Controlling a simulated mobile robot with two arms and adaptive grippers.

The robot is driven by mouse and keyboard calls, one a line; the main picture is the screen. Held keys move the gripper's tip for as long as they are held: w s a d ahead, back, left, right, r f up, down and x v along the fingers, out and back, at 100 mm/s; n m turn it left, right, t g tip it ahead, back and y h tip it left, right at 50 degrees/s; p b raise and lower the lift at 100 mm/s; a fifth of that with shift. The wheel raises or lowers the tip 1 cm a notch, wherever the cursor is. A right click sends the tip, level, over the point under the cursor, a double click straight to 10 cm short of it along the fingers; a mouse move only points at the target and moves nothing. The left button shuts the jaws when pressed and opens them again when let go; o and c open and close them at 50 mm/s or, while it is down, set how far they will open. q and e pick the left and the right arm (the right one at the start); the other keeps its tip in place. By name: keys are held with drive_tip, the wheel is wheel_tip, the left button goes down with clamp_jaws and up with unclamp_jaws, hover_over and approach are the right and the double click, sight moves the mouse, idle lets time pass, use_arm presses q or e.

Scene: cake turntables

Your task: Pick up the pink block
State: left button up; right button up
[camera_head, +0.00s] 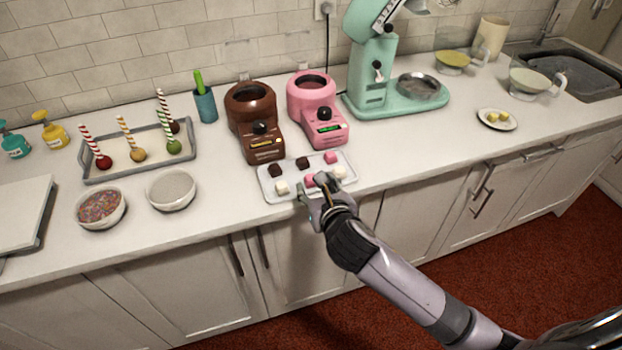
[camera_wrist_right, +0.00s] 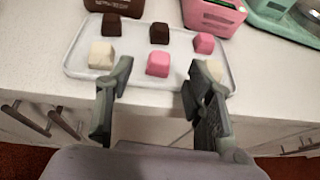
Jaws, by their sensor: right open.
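Two pink blocks lie on a white tray (camera_head: 293,164). The near pink block (camera_head: 310,180) is in the middle of the front row; it shows between and beyond my fingers in the right wrist view (camera_wrist_right: 158,64). The other pink block (camera_head: 331,157) is at the back right corner of the tray, also seen in the right wrist view (camera_wrist_right: 204,43). My right gripper (camera_head: 315,190) is open and empty at the front edge of the tray, its fingers (camera_wrist_right: 158,82) either side of the near pink block's line. My left gripper is not in view.
Two dark brown blocks (camera_head: 276,170) and two cream blocks (camera_head: 282,187) share the tray. Behind stand a brown melting pot (camera_head: 262,145) and a pink one (camera_head: 322,120). White bowls (camera_head: 171,190) are at left.

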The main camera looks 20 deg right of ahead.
sight(312, 186)
drive_tip(key=x, duration=0.4)
drive_tip(key=shift+w, duration=0.4)
drive_tip(key=shift+d, duration=0.1)
drive_tip(key=shift+c, duration=0.2)
